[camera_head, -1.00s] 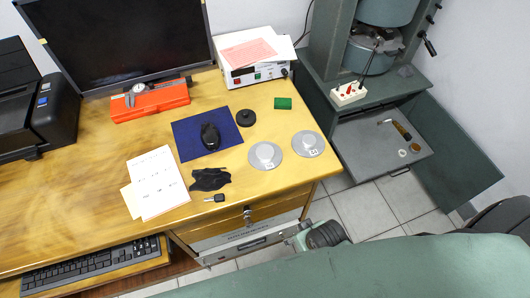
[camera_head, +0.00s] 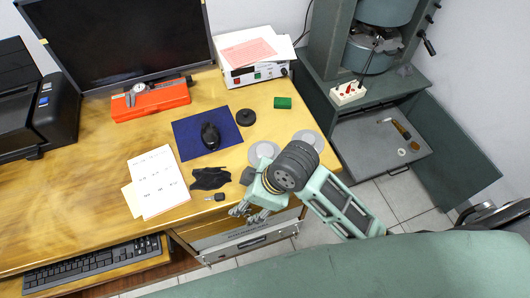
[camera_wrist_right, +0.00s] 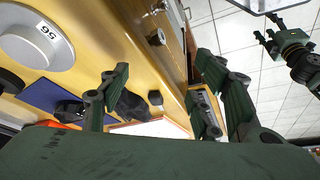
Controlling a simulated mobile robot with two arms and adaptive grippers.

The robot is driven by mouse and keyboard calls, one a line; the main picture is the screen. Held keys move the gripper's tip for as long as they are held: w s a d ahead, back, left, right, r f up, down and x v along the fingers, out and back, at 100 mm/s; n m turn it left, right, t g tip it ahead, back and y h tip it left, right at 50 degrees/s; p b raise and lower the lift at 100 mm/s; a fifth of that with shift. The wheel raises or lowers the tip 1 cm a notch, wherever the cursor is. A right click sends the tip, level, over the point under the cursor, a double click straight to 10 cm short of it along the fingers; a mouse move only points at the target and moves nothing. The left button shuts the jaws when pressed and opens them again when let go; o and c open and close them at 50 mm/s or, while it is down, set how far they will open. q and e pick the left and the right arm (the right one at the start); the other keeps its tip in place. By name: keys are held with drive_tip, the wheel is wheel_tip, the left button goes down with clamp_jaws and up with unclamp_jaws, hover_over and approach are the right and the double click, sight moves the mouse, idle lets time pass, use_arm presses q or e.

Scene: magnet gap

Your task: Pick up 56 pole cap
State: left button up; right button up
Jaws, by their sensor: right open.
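My right gripper (camera_head: 250,214) is open and empty over the desk's front edge, nearer the front than the cap. Its spread fingers also show in the right wrist view (camera_wrist_right: 158,98), apart from the cap. What looks like my left gripper (camera_wrist_right: 268,38) shows at that view's right edge; its jaw state is unclear.

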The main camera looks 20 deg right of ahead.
sight(263, 149)
drive_tip(key=w+n, duration=0.1)
drive_tip(key=w+a+n, duration=0.1)
drive_tip(key=w+n+g, duration=0.1)
drive_tip(key=n, duration=0.1)
drive_tip(key=shift+w+a+r, duration=0.3)
drive_tip(key=shift+r, duration=0.1)
drive_tip(key=w+n, duration=0.1)
drive_tip(key=w+n+h, duration=0.1)
drive_tip(key=w+d+n, duration=0.1)
drive_tip(key=shift+w+r+g, duration=0.1)
drive_tip(key=shift+r+g, duration=0.3)
drive_tip(key=w+d+r+n+h, duration=0.1)
drive_tip(key=w+d, duration=0.1)
drive_tip(key=d, duration=0.1)
drive_tip(key=w+d+r+n+h, duration=0.1)
drive_tip(key=w+d+r, duration=0.1)
drive_tip(key=w, duration=0.1)
drive_tip(key=w+d+r+n+g+h, duration=0.1)
drive_tip(key=w+d+r+n, duration=0.1)
drive_tip(key=d, duration=0.1)
drive_tip(key=shift+w+d+r, duration=0.1)
drive_tip(key=shift+w+d, duration=0.25)
drive_tip(key=shift+d+f+p, duration=0.1)
drive_tip(key=shift+f+p, duration=0.35)
drive_tip(key=shift+f, duration=3.35)
clamp_jaws()
drive_tip(key=shift+w+r, duration=0.1)
drive_tip(key=shift+r, duration=0.05)
